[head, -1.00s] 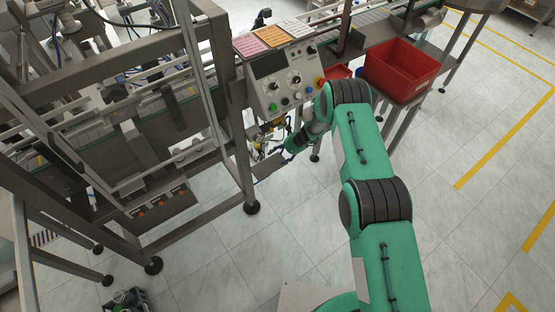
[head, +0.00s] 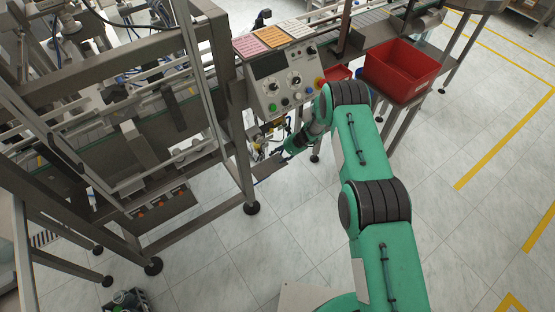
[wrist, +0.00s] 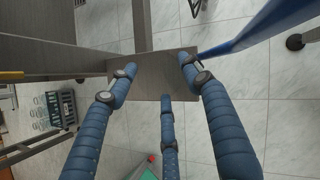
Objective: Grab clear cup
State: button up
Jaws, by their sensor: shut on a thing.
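My gripper (wrist: 157,68) shows three blue segmented fingers in the wrist view. They close around something, but I cannot make out the held thing between the fingertips. No clear cup outline shows there. A flat grey plate (wrist: 150,82) lies behind the fingertips.
A dark crate (wrist: 68,108) with several clear vessels stands on the floor at left in the wrist view. The control panel (head: 283,84) and machine frame (head: 238,150) are close to my arm. A red bin (head: 402,70) stands behind. Open floor lies right.

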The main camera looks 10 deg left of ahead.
aim_at(279, 152)
dwell(0.3)
jog(key=shift+r, duration=0.5)
jog(key=shift+c, duration=0.9)
jog(key=shift+r+p, duration=0.3)
jog(key=shift+r, duration=0.4)
jog(key=shift+s+d+r, duration=0.2)
jog(key=shift+s+r, duration=0.2)
jog(key=shift+r, duration=0.25)
jog(key=s+d, duration=0.2)
jog(key=s, duration=0.2)
jog(key=s+d+r+p, duration=0.1)
jog(key=s+d, duration=0.1)
jog(key=s, duration=0.3)
jog(key=s+d, duration=0.2)
jog(key=s, duration=0.3)
jog(key=shift+r, duration=0.15)
